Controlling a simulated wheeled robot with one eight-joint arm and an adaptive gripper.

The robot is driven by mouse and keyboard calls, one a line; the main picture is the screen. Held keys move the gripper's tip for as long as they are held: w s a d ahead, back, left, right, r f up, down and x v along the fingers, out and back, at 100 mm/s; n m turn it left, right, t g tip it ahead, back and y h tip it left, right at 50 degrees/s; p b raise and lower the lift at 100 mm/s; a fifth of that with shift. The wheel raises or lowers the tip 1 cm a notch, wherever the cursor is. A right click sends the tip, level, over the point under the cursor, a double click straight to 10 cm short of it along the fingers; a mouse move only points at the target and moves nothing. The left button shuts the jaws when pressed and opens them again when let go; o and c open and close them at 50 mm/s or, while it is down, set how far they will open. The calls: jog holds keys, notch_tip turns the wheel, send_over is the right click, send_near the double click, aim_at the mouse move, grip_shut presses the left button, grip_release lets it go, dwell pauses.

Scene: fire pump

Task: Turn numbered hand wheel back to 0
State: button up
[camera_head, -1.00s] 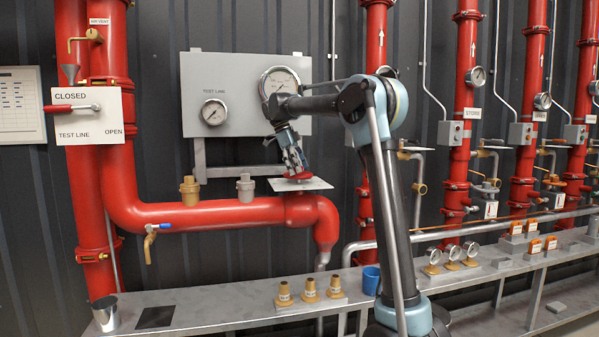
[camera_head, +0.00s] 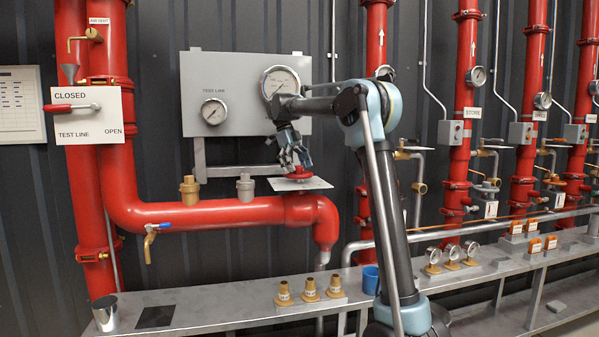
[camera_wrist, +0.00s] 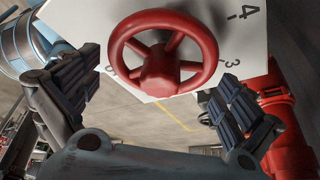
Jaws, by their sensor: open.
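The red hand wheel (camera_head: 299,173) stands over a white number plate (camera_head: 270,184) on top of the red test line pipe. In the wrist view the wheel (camera_wrist: 163,53) fills the upper middle, with spokes and a round hub. The plate (camera_wrist: 262,40) behind it shows a 4 and a 3; another mark at lower left is partly hidden by the rim. My gripper (camera_head: 295,161) is just above the wheel in the head view.
A grey panel with gauges (camera_head: 213,112) is behind the wheel. Two small valves (camera_head: 189,190) stand on the pipe to the left. A bench (camera_head: 225,314) below holds brass fittings (camera_head: 310,287) and a blue cup (camera_head: 371,279). A red pipe (camera_wrist: 290,125) lies at right in the wrist view.

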jog(key=shift+r, duration=0.15)
jog(key=shift+r, duration=3.4)
jog(key=s+d+f+n+t+y, duration=0.1)
jog(key=s+d+f+n, duration=0.5)
jog(key=s+d, duration=0.35)
jog(key=s+d+f+n+t+y, duration=0.1)
jog(key=s+d+f+n+y, duration=0.1)
jog(key=s+d+f+n, duration=0.65)
jog(key=s+d+f+n+t, duration=0.1)
jog(key=s+d+f+n, duration=0.2)
jog(key=s+f, duration=0.8)
jog(key=s+d+f+n+t+y, duration=0.1)
jog(key=s+d+f+n, duration=0.2)
jog(key=s+f+n, duration=0.3)
jog(key=s+f, duration=0.5)
jog(key=f, duration=0.2)
jog(key=shift+s+d+f, duration=0.15)
jog(key=shift+s+f, duration=0.2)
jog(key=shift+f, duration=0.05)
